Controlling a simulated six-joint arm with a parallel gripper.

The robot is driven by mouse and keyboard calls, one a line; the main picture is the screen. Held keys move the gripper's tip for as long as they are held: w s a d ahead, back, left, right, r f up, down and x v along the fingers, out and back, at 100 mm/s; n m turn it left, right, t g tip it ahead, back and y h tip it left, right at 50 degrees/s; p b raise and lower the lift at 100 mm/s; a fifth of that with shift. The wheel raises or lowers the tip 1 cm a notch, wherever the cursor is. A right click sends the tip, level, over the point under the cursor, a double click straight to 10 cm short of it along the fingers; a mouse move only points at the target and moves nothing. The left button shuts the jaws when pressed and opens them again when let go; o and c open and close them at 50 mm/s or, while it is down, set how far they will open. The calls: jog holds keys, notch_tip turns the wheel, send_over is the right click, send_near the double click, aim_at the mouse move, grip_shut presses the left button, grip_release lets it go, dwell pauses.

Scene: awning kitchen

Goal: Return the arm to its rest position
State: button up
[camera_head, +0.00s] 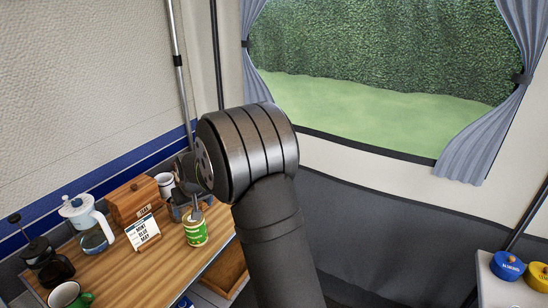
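My arm rises from the bottom centre to a large dark joint and bends left over the wooden table (143,283). The far end of the arm is mostly hidden behind that joint. A narrow grey piece shows just above a green can (195,234), but I cannot tell whether it is part of my gripper or something standing in the can. My fingertips cannot be made out clearly, nor whether anything is held. The can stands upright near the table's right edge.
On the table are a glass pot (95,238), a French press (47,262), a green mug (66,295), a wooden box (134,201), a small sign (143,233) and a white mug (165,184). Blue (507,266) and yellow (537,276) lidded containers stand at far right.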

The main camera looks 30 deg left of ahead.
aim_at(194, 222)
jog(key=x, duration=1.1)
jog(key=shift+a, duration=0.15)
jog(key=shift+r, duration=1.3)
